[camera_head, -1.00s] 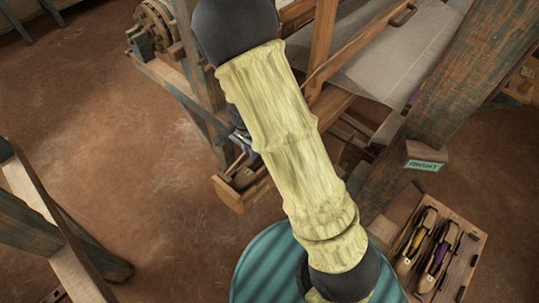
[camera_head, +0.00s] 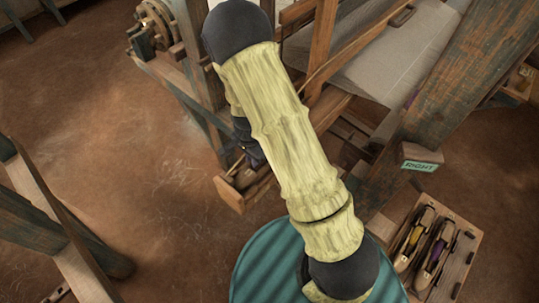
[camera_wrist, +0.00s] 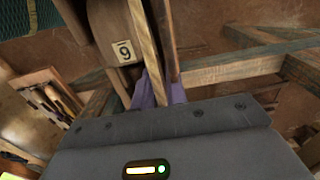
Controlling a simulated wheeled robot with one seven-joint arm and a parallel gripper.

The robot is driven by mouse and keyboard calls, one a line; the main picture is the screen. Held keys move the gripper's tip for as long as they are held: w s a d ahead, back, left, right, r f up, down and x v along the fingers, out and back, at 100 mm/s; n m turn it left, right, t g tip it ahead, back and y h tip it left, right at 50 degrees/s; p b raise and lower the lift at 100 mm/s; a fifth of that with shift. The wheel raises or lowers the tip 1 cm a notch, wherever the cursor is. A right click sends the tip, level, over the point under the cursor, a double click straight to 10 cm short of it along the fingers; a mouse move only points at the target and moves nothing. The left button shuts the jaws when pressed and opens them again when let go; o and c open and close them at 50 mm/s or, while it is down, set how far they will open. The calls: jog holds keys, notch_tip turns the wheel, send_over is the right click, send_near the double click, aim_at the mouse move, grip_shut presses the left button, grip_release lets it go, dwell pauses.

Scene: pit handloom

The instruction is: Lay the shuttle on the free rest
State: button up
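In the wrist view, the purplish fingers of my gripper (camera_wrist: 162,92) show just past the dark housing. They stand on both sides of a long, narrow wooden piece (camera_wrist: 148,55), which looks like the shuttle seen nearly edge-on and runs up to the top edge. The lower end of this piece is hidden by the housing. A wooden rack (camera_head: 468,275) at the lower right bears a shuttle with yellow yarn (camera_head: 414,240) and one with purple yarn (camera_head: 432,255). Bare dark pegs (camera_head: 470,257) show at its right side.
A thick wooden post (camera_head: 465,75) and a sign reading RIGHT (camera_head: 420,166) stand behind the rack. The loom with pale cloth (camera_head: 390,60) fills the upper middle. A brown part with a 9 plate (camera_wrist: 124,51) is close by in the wrist view. Open floor (camera_head: 130,160) lies left.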

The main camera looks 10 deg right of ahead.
grip_shut()
jog(key=shift+r, duration=0.1)
notch_tip(320, 180, up, 10)
jog(key=b, duration=0.2)
dwell(0.5)
dwell(0.4)
